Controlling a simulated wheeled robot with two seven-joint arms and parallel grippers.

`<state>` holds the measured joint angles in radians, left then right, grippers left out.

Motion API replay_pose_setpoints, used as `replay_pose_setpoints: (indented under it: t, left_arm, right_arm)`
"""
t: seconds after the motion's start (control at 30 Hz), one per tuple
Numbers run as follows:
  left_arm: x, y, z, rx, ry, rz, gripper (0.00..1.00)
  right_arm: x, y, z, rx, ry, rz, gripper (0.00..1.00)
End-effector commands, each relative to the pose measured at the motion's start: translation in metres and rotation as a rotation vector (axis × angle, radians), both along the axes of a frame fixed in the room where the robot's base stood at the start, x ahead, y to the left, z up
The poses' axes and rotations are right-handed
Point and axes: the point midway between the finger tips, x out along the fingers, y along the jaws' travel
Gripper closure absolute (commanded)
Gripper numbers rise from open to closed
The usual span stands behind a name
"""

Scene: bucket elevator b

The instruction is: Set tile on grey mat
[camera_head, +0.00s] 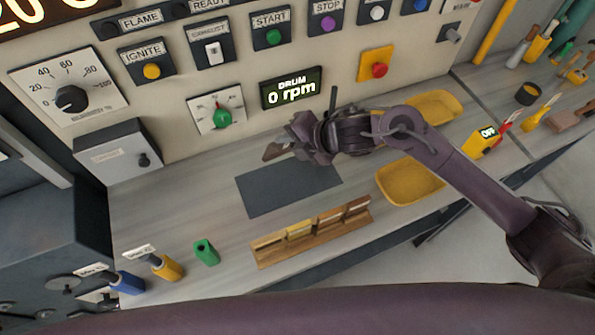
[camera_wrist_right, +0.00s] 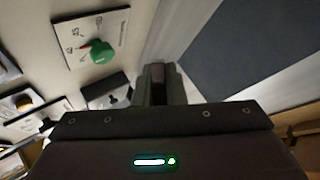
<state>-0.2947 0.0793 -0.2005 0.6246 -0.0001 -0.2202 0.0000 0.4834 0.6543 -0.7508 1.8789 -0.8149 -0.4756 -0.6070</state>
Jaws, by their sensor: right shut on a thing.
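The grey mat (camera_head: 285,190) lies flat on the bench below the control panel; it also shows in the wrist view (camera_wrist_right: 250,50). My right gripper (camera_head: 288,143) is at the mat's far edge, shut on a small brown tile (camera_head: 274,151). The tile shows end-on between the fingers in the wrist view (camera_wrist_right: 157,73), with most of it hidden there. The tile is over the pale bench strip between mat and panel; I cannot tell its exact height. My left gripper is not in view.
A wooden rack (camera_head: 312,246) with several tiles stands in front of the mat. Yellow trays (camera_head: 410,184) lie to the right, partly behind my arm. A green holder (camera_head: 206,252) stands at the front left.

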Motion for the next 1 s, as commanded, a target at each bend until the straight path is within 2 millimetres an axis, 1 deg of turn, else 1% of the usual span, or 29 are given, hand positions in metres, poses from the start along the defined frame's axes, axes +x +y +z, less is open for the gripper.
replay_pose_setpoints:
  t: [0.17,0.37,0.57,0.8,0.9,1.0]
  left_arm:
    - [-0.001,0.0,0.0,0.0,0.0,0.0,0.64]
    - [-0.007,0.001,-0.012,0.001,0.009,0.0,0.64]
    - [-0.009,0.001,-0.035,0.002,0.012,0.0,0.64]
    - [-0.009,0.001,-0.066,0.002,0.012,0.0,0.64]
    - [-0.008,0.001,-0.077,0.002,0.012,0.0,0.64]
    - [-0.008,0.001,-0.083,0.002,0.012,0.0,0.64]
  right_arm:
    - [0.0,-0.003,-0.007,0.018,-0.003,-0.048,1.0]
    - [0.001,-0.003,-0.02,0.018,-0.004,-0.05,1.0]
    - [0.0,-0.003,-0.046,0.018,-0.004,-0.048,1.0]
    - [0.0,-0.002,-0.082,0.018,-0.004,-0.047,1.0]
    - [0.001,-0.003,-0.095,0.018,-0.005,-0.046,1.0]
    - [0.001,-0.003,-0.103,0.018,-0.004,-0.047,1.0]
